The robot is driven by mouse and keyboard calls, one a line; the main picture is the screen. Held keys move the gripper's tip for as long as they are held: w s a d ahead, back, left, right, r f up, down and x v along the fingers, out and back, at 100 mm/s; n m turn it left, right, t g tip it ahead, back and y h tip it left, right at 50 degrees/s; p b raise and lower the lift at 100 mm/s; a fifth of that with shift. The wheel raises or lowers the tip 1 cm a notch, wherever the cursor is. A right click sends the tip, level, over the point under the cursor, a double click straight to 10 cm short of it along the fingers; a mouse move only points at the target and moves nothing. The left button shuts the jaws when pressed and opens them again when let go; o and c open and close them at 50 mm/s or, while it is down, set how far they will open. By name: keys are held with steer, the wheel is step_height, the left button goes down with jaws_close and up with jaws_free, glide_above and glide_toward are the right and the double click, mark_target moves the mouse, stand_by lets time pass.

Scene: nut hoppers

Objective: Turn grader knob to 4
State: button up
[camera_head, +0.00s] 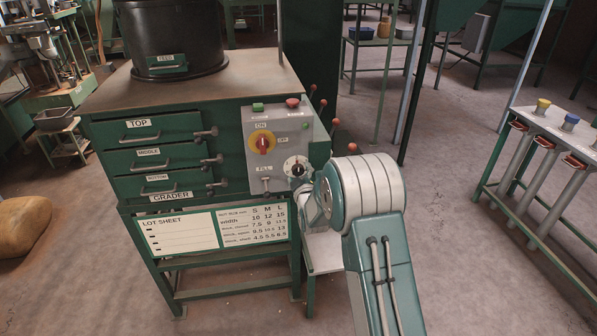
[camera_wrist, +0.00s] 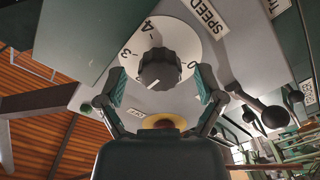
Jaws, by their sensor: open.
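The grader (camera_head: 150,160) is a green cabinet with drawers labelled TOP, MIDDLE and BOTTOM. On the grey control panel at its right is a white dial (camera_head: 289,165) with a black knob (camera_head: 299,169). The wrist view shows the black ridged knob (camera_wrist: 163,69) on the white dial (camera_wrist: 185,38), seen turned about, with 4, 3 and 0 legible. The knob's white mark points to the lower left in that view, away from the 4. My gripper (camera_wrist: 161,84) is open, one finger on each side of the knob; contact cannot be told. In the head view my arm hides the gripper largely.
A red-and-yellow switch (camera_head: 263,142) sits up and left of the dial, and a FILL toggle (camera_head: 266,184) below it. Green (camera_head: 258,107) and red (camera_head: 292,102) buttons top the panel. Red-balled levers (camera_head: 336,149) stand at right.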

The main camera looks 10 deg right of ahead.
steer(key=shift+w+a, duration=0.25)
steer(key=shift+w, duration=0.4)
steer(key=shift+d, duration=0.1)
steer(key=c, duration=1.2)
steer(key=shift+o, duration=0.3)
